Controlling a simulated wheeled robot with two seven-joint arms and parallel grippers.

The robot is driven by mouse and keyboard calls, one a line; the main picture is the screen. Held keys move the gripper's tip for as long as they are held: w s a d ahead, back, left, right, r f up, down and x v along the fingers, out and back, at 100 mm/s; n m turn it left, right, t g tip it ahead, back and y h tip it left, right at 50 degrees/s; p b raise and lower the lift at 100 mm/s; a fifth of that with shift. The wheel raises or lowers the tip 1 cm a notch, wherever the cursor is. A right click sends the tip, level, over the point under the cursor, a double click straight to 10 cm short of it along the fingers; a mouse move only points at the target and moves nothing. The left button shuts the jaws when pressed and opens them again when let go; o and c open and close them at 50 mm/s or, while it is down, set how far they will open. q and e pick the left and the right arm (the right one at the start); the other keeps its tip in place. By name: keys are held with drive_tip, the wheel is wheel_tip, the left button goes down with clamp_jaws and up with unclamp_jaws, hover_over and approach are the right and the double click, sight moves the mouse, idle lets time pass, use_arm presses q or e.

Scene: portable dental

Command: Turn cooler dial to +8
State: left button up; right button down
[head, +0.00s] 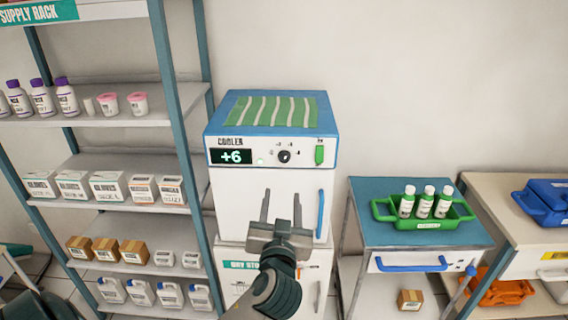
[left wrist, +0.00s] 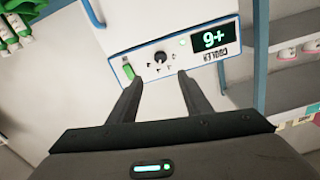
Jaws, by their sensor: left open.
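The cooler (head: 265,195) is a white cabinet with a blue top. Its display (head: 231,156) reads +6. The black dial (head: 284,156) sits right of the display, between it and a green switch (head: 320,154). My left gripper (head: 283,192) is open and empty, below the dial in the head view, in front of the cooler door. In the left wrist view, which is upside down, the dial (left wrist: 160,58) lies beyond and between the two open fingertips (left wrist: 158,78), apart from them. The display (left wrist: 213,38) also shows there. My right gripper is not in view.
A supply rack (head: 180,100) with bottles and boxes stands close on the left. A blue-topped cart (head: 400,235) with a green tray (head: 436,222) of bottles stands right. A blue door handle (head: 321,212) sticks out from the cooler. The wall above is bare.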

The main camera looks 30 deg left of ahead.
sight(284, 160)
use_arm(q)
drive_tip(key=p+x, duration=0.5)
drive_tip(key=x, duration=0.9)
drive_tip(key=shift+a+r, duration=0.1)
drive_tip(key=shift+r, duration=0.1)
drive_tip(key=shift+x, duration=0.85)
drive_tip(key=shift+f, duration=0.15)
drive_tip(key=shift+c, duration=0.7)
drive_tip(key=c, duration=0.9)
